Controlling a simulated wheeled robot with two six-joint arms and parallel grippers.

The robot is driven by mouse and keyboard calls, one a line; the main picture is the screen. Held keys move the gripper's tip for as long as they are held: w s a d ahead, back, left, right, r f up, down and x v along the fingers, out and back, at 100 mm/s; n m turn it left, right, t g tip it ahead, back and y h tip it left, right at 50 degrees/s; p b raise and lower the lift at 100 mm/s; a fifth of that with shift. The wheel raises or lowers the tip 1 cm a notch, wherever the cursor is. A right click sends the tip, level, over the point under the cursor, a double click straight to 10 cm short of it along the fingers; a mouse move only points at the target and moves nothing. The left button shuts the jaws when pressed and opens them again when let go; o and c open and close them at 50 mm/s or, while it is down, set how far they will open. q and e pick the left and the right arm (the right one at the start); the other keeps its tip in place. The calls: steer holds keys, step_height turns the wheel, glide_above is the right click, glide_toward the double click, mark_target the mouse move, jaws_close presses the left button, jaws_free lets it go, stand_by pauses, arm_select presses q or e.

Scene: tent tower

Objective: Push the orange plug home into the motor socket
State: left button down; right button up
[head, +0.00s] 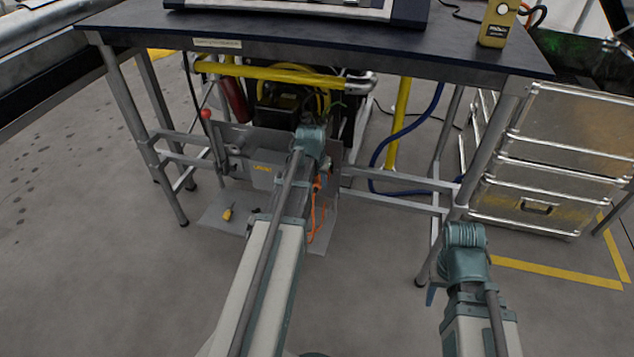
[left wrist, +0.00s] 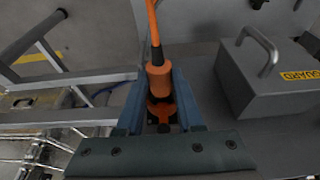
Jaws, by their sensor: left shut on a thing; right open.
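The orange plug (left wrist: 158,78) sits between the two blue fingers of my left gripper (left wrist: 156,90) in the left wrist view. My left gripper is shut on it. An orange cable (left wrist: 153,25) runs from the plug to the top of that view. Orange and dark parts show below the plug between the fingers; I cannot tell whether any of this is the motor socket. In the head view my left arm reaches under the table and hides the plug; the orange cable (head: 314,212) hangs beside it. My right gripper (head: 433,294) is open, low at the right, away from the plug.
A grey guard box (left wrist: 262,75) with a handle stands right of the plug; it also shows in the head view (head: 262,173). The dark table (head: 330,38) overhangs the work. A yellow tag (head: 228,213) lies on the grey base plate. Metal cases (head: 560,150) stand at right.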

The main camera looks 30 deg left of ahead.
arm_select(q)
steer(key=shift+w, duration=0.15)
steer(key=shift+c, duration=2.3)
jaws_free()
steer(key=a+p+v, duration=0.1)
steer(key=p+v, duration=1.2)
steer(key=v, duration=0.1)
steer(key=shift+d, duration=0.45)
steer(key=shift+d, duration=0.1)
steer(key=s+d+r+m+g+p, duration=0.1)
steer(key=s+d+r+p, duration=0.4)
steer(key=d, duration=0.5)
steer(key=s+d+r+m+g+p, duration=0.1)
steer(key=s+d+r+m+p, duration=0.2)
steer(key=d+r+p, duration=0.6)
steer(key=s+d+r+m+g+p, duration=0.1)
steer(key=s+d+r+m+p, duration=0.1)
steer(key=s+d+r+p, duration=0.5)
steer(key=d+r+p, duration=0.1)
steer(key=d+p, duration=0.1)
steer(key=d, duration=0.2)
steer(key=shift+s, duration=0.25)
